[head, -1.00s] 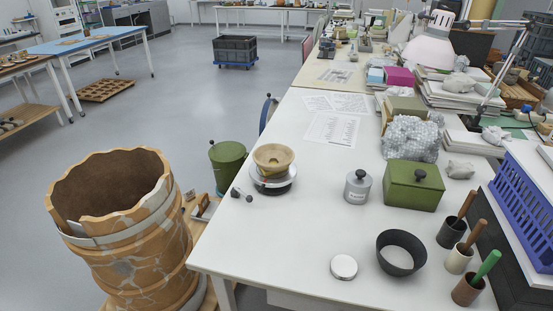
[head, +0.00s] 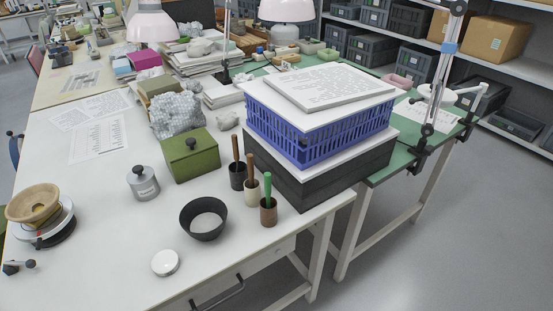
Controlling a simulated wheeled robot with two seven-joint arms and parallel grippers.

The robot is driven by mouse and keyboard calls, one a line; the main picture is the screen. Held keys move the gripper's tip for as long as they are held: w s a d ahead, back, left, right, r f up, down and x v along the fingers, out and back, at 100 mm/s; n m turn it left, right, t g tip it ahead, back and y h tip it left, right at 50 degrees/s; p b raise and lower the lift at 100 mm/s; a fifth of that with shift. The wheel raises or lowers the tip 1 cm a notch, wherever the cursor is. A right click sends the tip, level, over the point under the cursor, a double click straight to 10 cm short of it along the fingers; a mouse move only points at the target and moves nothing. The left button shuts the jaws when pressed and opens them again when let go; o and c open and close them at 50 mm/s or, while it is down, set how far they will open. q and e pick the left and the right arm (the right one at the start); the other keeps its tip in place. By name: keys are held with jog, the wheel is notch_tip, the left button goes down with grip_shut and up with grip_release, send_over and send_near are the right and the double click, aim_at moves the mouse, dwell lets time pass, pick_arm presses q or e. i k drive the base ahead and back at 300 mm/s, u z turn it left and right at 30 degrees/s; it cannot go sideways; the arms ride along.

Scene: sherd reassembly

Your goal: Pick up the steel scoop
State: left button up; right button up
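I cannot make out a steel scoop anywhere in the head view. Neither of my grippers is in view. On the white table (head: 105,235) stand a grey lidded canister (head: 143,186), a green box (head: 190,158) with a dark knob, and a black open ring or bowl (head: 204,231). A round white lid or dish (head: 165,263) lies near the front edge. Three small pots hold upright handles: a dark pot (head: 237,178), a cream pot (head: 250,193) and a brown pot (head: 268,214) with a green handle.
A tan bowl (head: 33,204) sits on a round stand at the left. A blue basket (head: 318,140) on a dark box (head: 320,178) blocks the right end of the table. Crumpled grey wrapping (head: 177,115) lies behind the green box. Open floor (head: 440,250) lies at the right.

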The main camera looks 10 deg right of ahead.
aim_at(234, 138)
jog(key=z, duration=2.1)
jog(key=i, duration=1.2)
jog(key=u, duration=3.8)
